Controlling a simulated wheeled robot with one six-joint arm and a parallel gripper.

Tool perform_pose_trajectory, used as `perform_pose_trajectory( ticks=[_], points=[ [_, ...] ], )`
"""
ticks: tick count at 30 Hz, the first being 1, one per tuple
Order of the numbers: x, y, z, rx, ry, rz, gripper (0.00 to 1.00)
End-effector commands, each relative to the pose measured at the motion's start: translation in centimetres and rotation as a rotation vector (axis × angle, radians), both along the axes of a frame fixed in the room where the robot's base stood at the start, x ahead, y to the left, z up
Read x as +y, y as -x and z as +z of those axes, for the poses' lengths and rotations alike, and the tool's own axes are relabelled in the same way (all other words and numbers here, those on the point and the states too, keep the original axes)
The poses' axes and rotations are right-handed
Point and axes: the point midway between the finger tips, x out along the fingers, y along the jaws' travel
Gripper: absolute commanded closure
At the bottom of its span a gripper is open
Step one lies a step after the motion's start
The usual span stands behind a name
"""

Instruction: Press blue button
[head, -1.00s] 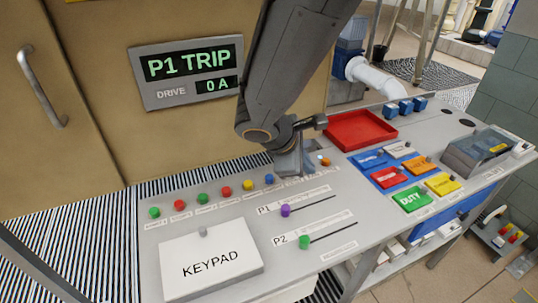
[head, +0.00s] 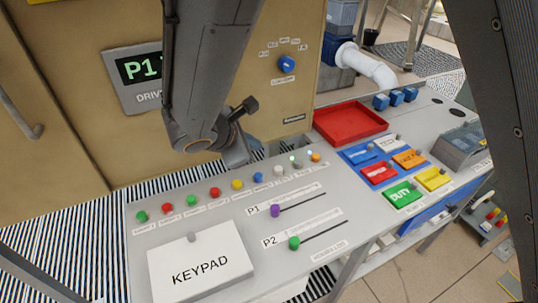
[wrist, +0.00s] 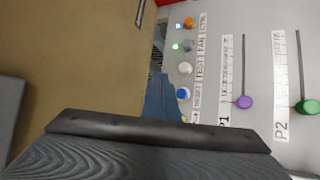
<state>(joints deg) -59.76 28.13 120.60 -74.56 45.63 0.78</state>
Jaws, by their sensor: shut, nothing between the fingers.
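The blue button (head: 258,177) is a small round knob in the row along the back of the grey console, between a yellow button (head: 237,185) and a white button (head: 279,170). My gripper (head: 240,160) is shut and empty, pointing down behind the yellow and blue buttons, seemingly apart from them. In the wrist view the blue button (wrist: 183,93) shows just right of my gripper's fingers (wrist: 162,98). The yellow button is mostly hidden there.
A white keypad cover (head: 200,262) and the P1 slider (head: 275,210) and P2 slider (head: 294,243) lie in front of the row. A red tray (head: 350,122) stands at the right. A tan cabinet (head: 285,100) rises behind the console.

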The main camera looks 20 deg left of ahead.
Motion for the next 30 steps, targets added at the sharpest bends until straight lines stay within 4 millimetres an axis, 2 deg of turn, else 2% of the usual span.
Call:
perform_pose_trajectory(
  ticks=[18,30],
  points=[
    [-0.2,-0.2,-7.4,0.001,0.001,-0.004,1.0],
    [-0.2,-0.1,-8.0,0.0,0.0,-0.004,1.0]
  ],
)
